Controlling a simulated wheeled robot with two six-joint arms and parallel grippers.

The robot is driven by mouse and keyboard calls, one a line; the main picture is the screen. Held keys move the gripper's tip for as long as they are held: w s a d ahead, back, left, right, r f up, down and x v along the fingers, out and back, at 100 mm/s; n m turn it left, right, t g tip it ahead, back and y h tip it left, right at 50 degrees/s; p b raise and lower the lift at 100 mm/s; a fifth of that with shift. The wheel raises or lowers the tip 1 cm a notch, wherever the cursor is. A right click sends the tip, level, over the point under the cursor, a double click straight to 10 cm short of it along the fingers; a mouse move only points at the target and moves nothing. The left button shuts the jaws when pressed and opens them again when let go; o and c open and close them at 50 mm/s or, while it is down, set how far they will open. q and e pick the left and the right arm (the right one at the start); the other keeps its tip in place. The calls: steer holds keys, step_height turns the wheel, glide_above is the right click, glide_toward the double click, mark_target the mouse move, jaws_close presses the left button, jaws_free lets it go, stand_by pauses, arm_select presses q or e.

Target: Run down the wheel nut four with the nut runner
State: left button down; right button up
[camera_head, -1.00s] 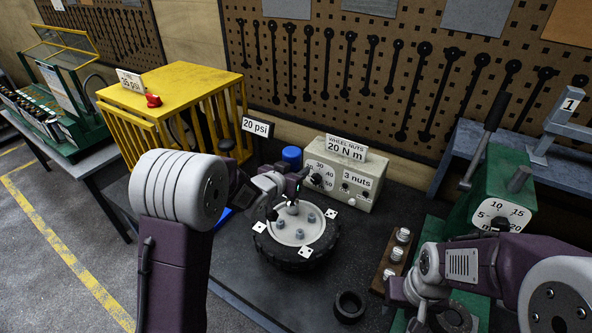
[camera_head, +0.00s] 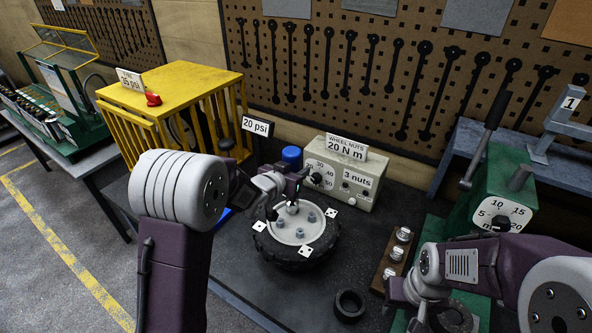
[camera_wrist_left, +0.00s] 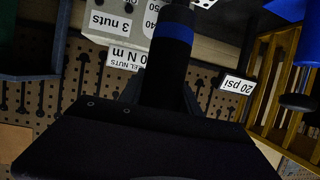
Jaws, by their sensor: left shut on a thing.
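The wheel (camera_head: 318,238) lies flat on the bench, a black tyre around a pale hub with several grey-blue nuts (camera_head: 300,233) and white dotted markers. My left gripper (camera_head: 284,193) is over the far side of the hub, shut on the nut runner. The nut runner, a dark cylinder with a blue band (camera_wrist_left: 174,48), fills the upper middle of the left wrist view. Its lower end is at the hub's far side; the gripper hides whether it sits on a nut, and which one. My right gripper (camera_head: 430,319) is at the bottom edge, partly cut off.
Behind the wheel stands the wheel-nut control box (camera_head: 345,178), reading 20 N m and 3 nuts. A yellow cage (camera_head: 175,90) is at the left. A brown rack (camera_head: 393,262) with silver pieces and a black ring (camera_head: 350,305) lie at the right. A green jack (camera_head: 500,190) stands beyond.

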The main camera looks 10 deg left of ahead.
stand_by(0.4)
step_height(320, 180, up, 5)
steer(key=p, duration=0.5)
steer(key=shift+w, duration=0.1)
